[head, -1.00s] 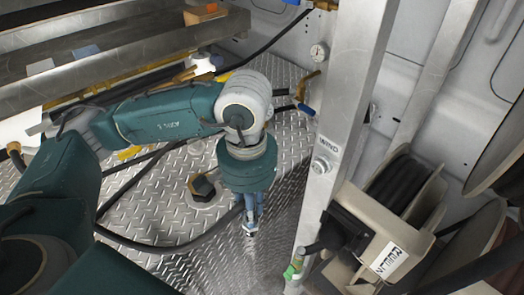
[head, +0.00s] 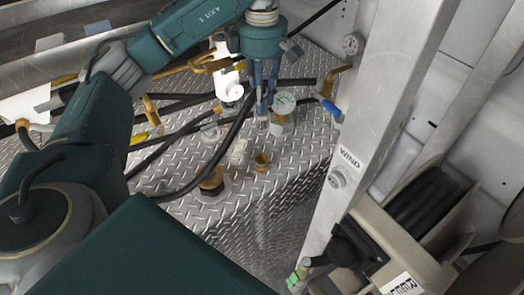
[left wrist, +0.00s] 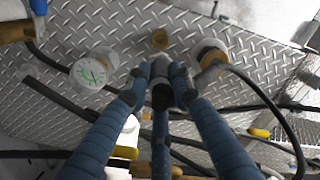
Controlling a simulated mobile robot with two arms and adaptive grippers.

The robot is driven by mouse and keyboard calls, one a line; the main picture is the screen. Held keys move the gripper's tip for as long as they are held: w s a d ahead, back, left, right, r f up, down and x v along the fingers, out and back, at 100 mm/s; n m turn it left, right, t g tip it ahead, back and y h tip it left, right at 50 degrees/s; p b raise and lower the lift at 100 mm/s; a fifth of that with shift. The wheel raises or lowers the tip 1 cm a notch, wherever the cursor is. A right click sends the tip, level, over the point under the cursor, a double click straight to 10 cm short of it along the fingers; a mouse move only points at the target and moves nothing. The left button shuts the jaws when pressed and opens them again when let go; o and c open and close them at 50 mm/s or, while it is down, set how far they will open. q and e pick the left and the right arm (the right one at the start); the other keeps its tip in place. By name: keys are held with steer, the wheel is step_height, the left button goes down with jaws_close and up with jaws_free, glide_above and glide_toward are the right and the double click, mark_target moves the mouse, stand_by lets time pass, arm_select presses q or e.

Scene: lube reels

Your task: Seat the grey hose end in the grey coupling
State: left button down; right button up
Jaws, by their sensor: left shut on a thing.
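My left gripper (head: 265,112) points down over the diamond-plate deck. In the left wrist view its blue fingers (left wrist: 159,86) close around a small grey piece with a dark round end, which looks like the grey hose end (left wrist: 159,69). Fingers hide much of it. In the head view a black hose (head: 232,128) curves from near the gripper down to the left. A pale grey fitting (head: 239,151) stands on the deck left of and below the fingertips; I cannot tell whether it is the grey coupling. My right gripper is out of view.
A brass fitting (head: 262,162) and a dark hex fitting with brass (head: 212,182) stand near the deck's front edge. A metal post (head: 372,110) and a hose reel (head: 425,205) are at right.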

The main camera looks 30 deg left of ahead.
mark_target(261, 119)
arm_select(q)
step_height(261, 119, down, 7)
steer(key=shift+s+f+p, duration=0.1)
steer(key=shift+p, duration=0.45)
step_height(261, 119, down, 9)
steer(key=p, duration=0.1)
steer(key=shift+f+p, duration=0.2)
steer(key=shift+p, duration=0.2)
steer(key=c, duration=1.5)
jaws_free()
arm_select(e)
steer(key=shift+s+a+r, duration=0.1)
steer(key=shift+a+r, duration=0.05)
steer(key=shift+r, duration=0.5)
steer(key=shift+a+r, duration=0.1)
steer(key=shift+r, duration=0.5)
